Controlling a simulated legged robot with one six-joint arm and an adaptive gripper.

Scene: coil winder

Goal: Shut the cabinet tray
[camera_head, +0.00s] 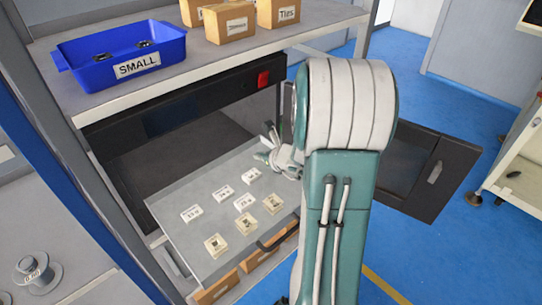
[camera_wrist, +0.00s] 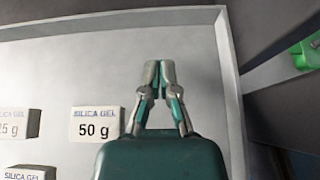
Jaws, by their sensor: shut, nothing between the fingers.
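The cabinet tray (camera_head: 167,216) is a grey shallow tray pulled out of the dark cabinet (camera_head: 165,156) under the shelf. It carries several small white and cream silica gel packs, and a dark handle (camera_head: 275,236) is on its front edge. My gripper (camera_head: 268,146) is near the tray's back right corner, partly hidden by my arm. In the wrist view my gripper (camera_wrist: 159,66) is shut and empty above the tray, close to its wall (camera_wrist: 229,75), beside a pack marked 50 g (camera_wrist: 95,123). I cannot tell whether the fingers touch the tray.
The cabinet's dark door (camera_head: 425,175) stands open at the right, behind my arm. A blue SMALL bin (camera_head: 120,55) and cardboard boxes (camera_head: 230,20) sit on the shelf above. More boxes (camera_head: 219,288) are below the tray. Blue floor (camera_head: 445,255) is clear at the right.

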